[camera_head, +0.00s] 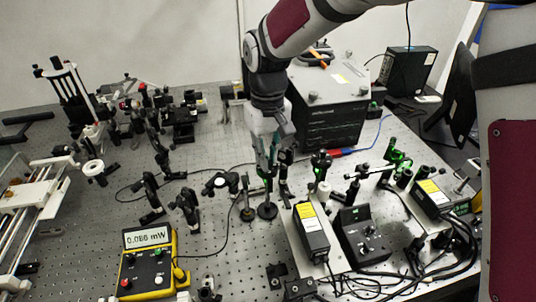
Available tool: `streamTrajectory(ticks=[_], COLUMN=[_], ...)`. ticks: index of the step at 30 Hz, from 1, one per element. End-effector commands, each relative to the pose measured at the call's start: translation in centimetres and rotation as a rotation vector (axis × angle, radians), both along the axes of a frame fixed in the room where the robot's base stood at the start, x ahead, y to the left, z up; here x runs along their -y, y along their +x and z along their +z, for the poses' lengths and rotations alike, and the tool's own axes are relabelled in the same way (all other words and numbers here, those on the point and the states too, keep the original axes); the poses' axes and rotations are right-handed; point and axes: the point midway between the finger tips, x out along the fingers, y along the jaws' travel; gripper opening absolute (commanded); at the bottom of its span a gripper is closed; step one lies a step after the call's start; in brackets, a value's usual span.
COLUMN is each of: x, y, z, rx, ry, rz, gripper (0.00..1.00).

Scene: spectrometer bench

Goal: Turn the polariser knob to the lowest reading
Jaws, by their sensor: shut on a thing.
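My gripper (270,178) points down over the middle of the optical bench (225,265). Its fingers are shut on the polariser knob, which they and the mounts around them largely hide. Dark post bases (267,211) show below the fingers. A yellow power meter (148,262) stands at the front left, and its display (146,238) reads 0.086 mW.
Black optic mounts (188,208) stand close to the left of my gripper. A black laser box (312,232) with a yellow label and a black controller (362,238) stand to the right. A large dark instrument (328,112) stands behind. Cables crowd the front right.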

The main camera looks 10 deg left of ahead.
Motion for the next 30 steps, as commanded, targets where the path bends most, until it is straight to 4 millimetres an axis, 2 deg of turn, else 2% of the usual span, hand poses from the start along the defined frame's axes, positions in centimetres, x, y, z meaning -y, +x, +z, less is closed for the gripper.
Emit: streamTrajectory(ticks=[15, 16, 18, 30], x=[-0.01, -0.01, -0.01, -0.01], y=[-0.03, -0.03, -0.03, 0.01], z=[0.07, 0.07, 0.06, 0.57], rx=[0.000, 0.000, 0.000, 0.001], ry=[0.000, 0.000, 0.000, 0.001], rz=[0.017, 0.017, 0.017, 0.016], gripper=[0.00, 0.21, 0.35, 0.35])
